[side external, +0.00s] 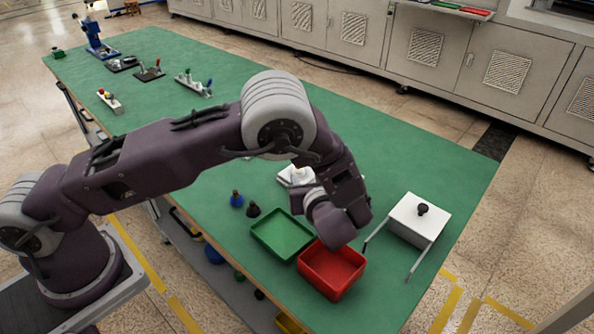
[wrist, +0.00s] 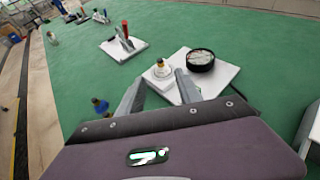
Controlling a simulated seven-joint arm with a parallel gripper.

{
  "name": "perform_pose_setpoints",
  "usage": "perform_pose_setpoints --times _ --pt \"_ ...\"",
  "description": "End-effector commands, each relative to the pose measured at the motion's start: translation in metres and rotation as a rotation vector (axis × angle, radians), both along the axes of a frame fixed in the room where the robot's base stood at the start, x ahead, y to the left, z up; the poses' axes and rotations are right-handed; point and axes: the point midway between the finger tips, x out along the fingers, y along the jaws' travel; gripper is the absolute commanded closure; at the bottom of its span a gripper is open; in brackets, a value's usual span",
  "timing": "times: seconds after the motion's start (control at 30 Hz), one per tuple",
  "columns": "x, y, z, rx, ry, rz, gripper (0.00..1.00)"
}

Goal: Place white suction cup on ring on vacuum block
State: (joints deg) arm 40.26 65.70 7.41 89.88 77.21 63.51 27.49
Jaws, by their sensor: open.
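A white vacuum block (wrist: 222,77) lies flat on the green table, and a white patch of it shows behind my wrist in the side external view (side external: 297,176). A black ring-shaped part with a pale centre (wrist: 200,60) sits on its far right part. A small white piece with a yellowish part (wrist: 161,68), possibly the white suction cup, stands near the block's left corner. My gripper (wrist: 160,77) is open, its two fingers apart on either side of this small piece's near side. I cannot tell whether they touch it. My wrist hides the fingertips in the side external view.
A green tray (side external: 281,236) and a red tray (side external: 332,270) stand at the front edge. A blue (side external: 237,199) and a black knobbed piece (side external: 253,210) stand left of them. A white box with dark knob (side external: 420,218) is at right. Several fixtures stand at the far left.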

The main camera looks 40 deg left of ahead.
Motion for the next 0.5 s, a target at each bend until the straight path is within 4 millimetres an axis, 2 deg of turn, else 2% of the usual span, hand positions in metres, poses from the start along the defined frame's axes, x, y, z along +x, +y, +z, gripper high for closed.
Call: perform_pose_setpoints --times 0.17,0.27,0.37,0.4,0.47,0.5 --pt "-0.002 -0.002 0.001 0.0 0.0 0.001 0.58" --pt "-0.006 0.006 0.016 -0.05 -0.022 0.058 0.58" --pt "-0.026 0.029 0.059 -0.213 -0.094 0.245 0.58" --pt "-0.041 0.04 0.081 -0.304 -0.134 0.348 0.58" --pt "-0.068 0.054 0.112 -0.451 -0.201 0.509 0.58" --pt "-0.089 0.062 0.131 -0.549 -0.249 0.616 0.58"
